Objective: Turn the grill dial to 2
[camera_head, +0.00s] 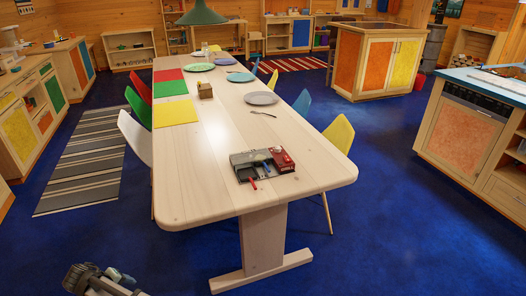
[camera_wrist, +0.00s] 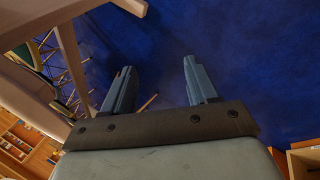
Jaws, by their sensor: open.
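I cannot make out a grill dial in either view. On the right in the head view, a wooden cabinet unit (camera_head: 463,140) with an orange front has a dark strip (camera_head: 474,104) along its top edge; any dial on it is too small to tell. My gripper (camera_wrist: 158,82) is open and empty in the wrist view, its two blue-grey fingers apart over blue floor. Part of my arm's end shows at the bottom left of the head view, low and in front of the long table, far from the cabinet unit.
The long pale table (camera_head: 210,170) fills the middle, with plates, coloured mats and a grey tray (camera_head: 243,160) beside a red box (camera_head: 283,161). Chairs line both sides. An island (camera_head: 374,60) stands at the back right. Blue floor (camera_head: 390,220) is clear between table and right cabinet.

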